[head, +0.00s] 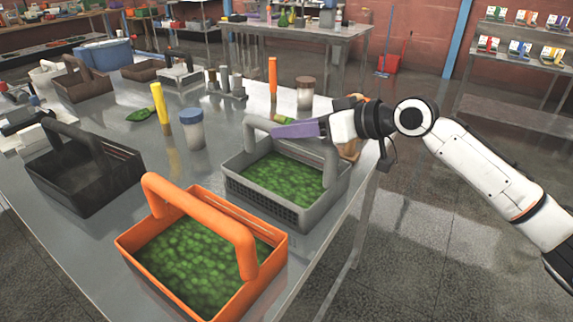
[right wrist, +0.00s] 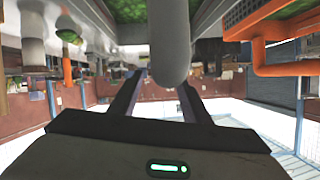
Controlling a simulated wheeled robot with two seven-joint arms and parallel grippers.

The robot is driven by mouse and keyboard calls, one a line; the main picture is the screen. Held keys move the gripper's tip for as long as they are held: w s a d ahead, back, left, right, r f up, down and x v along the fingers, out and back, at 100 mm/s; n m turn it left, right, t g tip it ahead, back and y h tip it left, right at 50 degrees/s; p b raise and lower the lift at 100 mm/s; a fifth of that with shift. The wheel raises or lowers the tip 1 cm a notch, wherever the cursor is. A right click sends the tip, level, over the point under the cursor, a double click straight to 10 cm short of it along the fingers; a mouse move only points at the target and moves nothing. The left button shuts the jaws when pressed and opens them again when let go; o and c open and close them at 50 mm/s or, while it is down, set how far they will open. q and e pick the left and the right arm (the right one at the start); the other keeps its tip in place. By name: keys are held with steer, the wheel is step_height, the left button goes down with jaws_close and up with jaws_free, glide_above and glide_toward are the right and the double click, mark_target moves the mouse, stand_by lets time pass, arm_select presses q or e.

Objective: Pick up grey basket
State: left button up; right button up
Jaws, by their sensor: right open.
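The grey basket (head: 287,212) stands upright on the metal table, filled with green contents, with an arched grey handle. My right gripper (head: 276,131) reaches in from the right at the height of this handle, its purple finger partly covering it. In the right wrist view the two fingers (right wrist: 164,82) are apart, and the grey handle (right wrist: 170,40) shows between and beyond their tips. I cannot tell whether either finger touches it. My left gripper is not in view.
An orange basket (head: 133,242) with green contents stands close in front of the grey one. A dark basket (head: 85,190) stands to the left. A blue-lidded jar (head: 192,130), a yellow stick (head: 160,104) and a brown-lidded jar (head: 305,94) stand behind.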

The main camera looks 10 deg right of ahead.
steer(key=x, duration=0.3)
steer(key=shift+w+a+f, duration=0.2)
steer(key=shift+w, duration=0.05)
jaws_close()
stand_by(1.1)
steer(key=shift+r, duration=0.2)
